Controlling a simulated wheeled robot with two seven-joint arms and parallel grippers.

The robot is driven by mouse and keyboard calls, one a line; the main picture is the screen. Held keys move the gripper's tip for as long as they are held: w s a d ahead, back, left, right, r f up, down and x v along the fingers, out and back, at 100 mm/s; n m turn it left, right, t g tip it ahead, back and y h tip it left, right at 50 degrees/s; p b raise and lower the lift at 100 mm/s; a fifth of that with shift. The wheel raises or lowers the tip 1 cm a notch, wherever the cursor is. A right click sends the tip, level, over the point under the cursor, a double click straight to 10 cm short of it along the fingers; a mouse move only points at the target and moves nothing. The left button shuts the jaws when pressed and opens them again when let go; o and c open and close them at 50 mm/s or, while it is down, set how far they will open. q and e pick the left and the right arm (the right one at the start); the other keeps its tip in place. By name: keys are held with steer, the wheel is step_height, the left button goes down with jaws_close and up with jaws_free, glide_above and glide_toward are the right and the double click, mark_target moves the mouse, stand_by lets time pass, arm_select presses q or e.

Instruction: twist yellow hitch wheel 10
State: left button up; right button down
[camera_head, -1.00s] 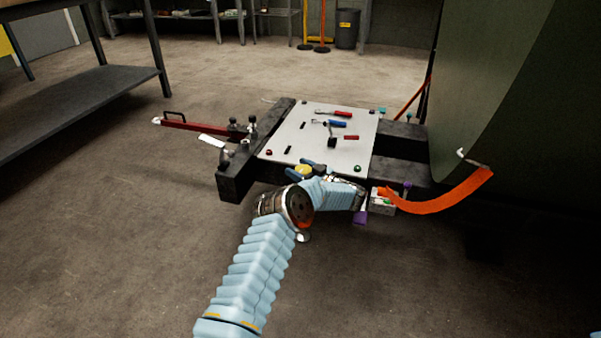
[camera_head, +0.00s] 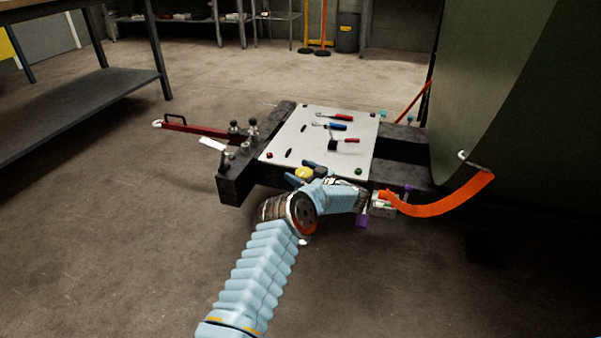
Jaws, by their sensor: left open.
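The yellow hitch wheel (camera_head: 304,174) sits at the near edge of the dark trailer frame, just below the pale top plate, and is partly hidden. My left gripper (camera_head: 302,172) is there, with dark blue fingers apart on either side of the wheel. Whether they touch it I cannot tell. My pale blue left arm rises from the bottom and bends at a dark joint in front of the frame, hiding part of the near side. My right gripper is not in view.
The plate (camera_head: 285,150) carries red- and blue-handled tools (camera_head: 337,127). An orange strip (camera_head: 440,205) curves at right below a large green curved panel (camera_head: 490,80). A red drawbar (camera_head: 195,128) extends left. A grey bench (camera_head: 80,105) stands at left; the floor between is clear.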

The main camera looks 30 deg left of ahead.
arm_select(q)
steer(key=s+d+p, duration=0.1)
steer(key=d, duration=0.6)
steer(key=shift+d, duration=0.25)
